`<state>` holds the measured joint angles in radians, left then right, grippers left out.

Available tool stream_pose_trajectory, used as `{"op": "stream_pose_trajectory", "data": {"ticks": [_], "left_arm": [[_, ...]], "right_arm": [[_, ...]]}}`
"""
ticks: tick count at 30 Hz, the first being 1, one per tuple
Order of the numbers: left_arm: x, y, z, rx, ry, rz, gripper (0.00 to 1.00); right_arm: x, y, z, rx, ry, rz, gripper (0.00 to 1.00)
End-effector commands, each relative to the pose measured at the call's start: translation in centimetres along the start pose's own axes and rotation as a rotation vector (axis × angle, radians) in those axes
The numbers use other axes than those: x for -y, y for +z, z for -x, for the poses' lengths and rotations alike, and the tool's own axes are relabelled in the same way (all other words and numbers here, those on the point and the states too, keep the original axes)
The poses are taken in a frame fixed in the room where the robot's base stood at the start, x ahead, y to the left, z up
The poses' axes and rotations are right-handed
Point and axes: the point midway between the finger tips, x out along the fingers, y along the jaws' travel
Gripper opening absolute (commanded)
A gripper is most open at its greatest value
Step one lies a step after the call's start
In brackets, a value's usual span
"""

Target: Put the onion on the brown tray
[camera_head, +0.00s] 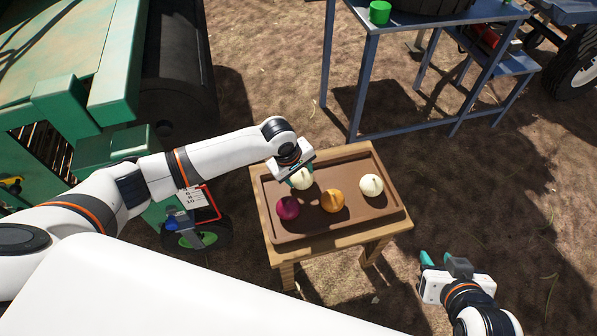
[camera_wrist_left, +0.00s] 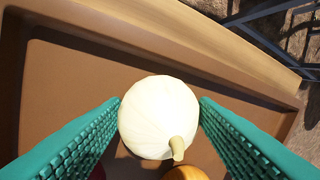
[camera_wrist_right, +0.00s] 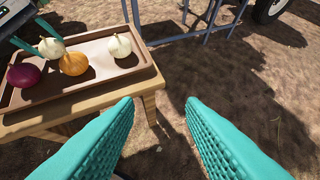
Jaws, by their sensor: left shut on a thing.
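A white onion (camera_wrist_left: 158,115) sits between the green fingers of my left gripper (camera_head: 300,177), which is shut on it. The brown tray (camera_head: 345,165) lies on a small wooden table, and the held onion is over its left part. I cannot tell whether that onion touches the tray floor. A purple onion (camera_head: 288,208), an orange onion (camera_head: 332,201) and another white onion (camera_head: 371,185) rest in the tray. My right gripper (camera_wrist_right: 160,105) is open and empty, to the right of the table and off its edge.
The wooden table (camera_head: 262,213) stands on bare soil. A blue metal table (camera_head: 370,60) with a green cup (camera_head: 380,12) stands behind it. Green machinery (camera_head: 60,60) is at the left, and a wheeled vehicle (camera_head: 575,70) at the upper right. The ground at the right is clear.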

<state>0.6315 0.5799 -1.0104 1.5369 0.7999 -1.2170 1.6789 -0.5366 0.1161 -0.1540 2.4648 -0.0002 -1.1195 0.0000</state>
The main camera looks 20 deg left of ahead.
Motion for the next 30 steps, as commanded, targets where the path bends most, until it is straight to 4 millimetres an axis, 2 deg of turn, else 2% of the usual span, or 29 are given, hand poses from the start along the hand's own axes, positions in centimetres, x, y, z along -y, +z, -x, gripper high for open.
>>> {"op": "stream_pose_trajectory", "data": {"ticks": [1, 5, 17, 23, 30], "left_arm": [[0.0, 0.0, -0.1, 0.0, 0.0, 0.0, 0.55], [0.0, 0.0, -0.1, 0.0, 0.0, 0.0, 0.75], [0.1, 0.0, 0.5, 0.0, 0.001, 0.0, 0.75], [0.1, 0.0, 2.7, 0.0, 0.001, 0.0, 0.75], [0.1, 0.1, 6.7, 0.001, 0.0, 0.0, 0.75]], "right_arm": [[0.0, -0.1, 0.1, -0.008, -0.001, 0.0, 0.36], [0.0, -0.1, 0.0, -0.008, -0.001, 0.0, 0.36], [0.0, 0.2, 0.1, 0.005, 0.0, 0.0, 0.36], [0.5, -3.3, 1.4, -0.197, -0.011, -0.004, 0.36], [1.1, -8.0, 4.9, -0.499, -0.026, -0.015, 0.36]]}}
